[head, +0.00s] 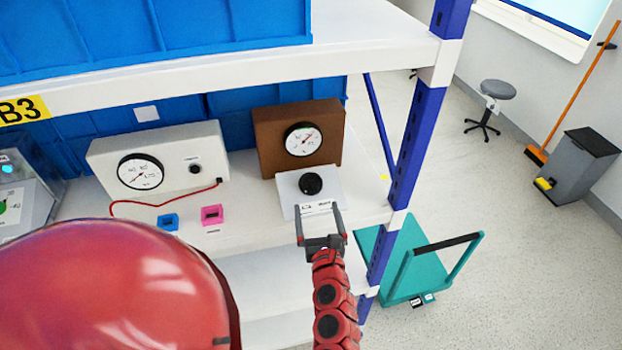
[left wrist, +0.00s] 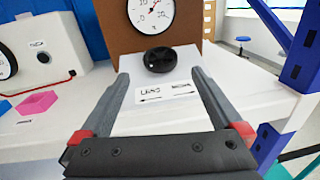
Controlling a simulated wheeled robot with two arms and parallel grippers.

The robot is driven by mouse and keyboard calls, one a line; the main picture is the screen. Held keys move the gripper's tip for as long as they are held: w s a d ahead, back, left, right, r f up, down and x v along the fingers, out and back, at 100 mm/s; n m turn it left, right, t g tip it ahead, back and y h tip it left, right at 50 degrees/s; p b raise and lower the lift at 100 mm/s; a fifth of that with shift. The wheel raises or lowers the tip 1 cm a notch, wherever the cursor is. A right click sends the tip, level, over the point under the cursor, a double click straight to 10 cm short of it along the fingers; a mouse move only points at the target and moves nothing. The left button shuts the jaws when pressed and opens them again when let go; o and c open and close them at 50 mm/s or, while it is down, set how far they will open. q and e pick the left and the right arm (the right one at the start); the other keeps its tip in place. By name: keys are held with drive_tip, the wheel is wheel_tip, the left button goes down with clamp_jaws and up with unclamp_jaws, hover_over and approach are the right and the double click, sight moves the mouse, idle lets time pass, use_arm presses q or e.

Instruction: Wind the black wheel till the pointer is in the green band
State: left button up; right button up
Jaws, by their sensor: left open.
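The black wheel (head: 311,184) is mounted on a white sloped panel (head: 291,194) in front of a brown box. In the left wrist view the wheel (left wrist: 160,60) lies ahead, between and beyond the fingertips. The box carries a round white dial (head: 302,140) with a red pointer toward the upper right. The green band is too small to make out clearly. My left gripper (head: 319,208) is open and empty, in front of the panel, with its fingers apart and not touching the wheel. My right gripper is not in view.
A white box with another dial (head: 141,172) and a small black knob stands left, with a red cable. A blue upright (head: 412,140) stands right of the panel. A teal trolley (head: 400,262) is on the floor.

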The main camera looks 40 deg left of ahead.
sight(311, 185)
use_arm(q)
drive_tip(key=p+x, duration=0.3)
drive_tip(key=x, duration=0.6)
drive_tip(key=shift+w+r+p, duration=0.1)
drive_tip(key=shift+w+p, duration=0.05)
drive_tip(key=shift+p, duration=0.25)
drive_tip(key=shift+w+a, duration=0.35)
drive_tip(key=shift+a, duration=0.1)
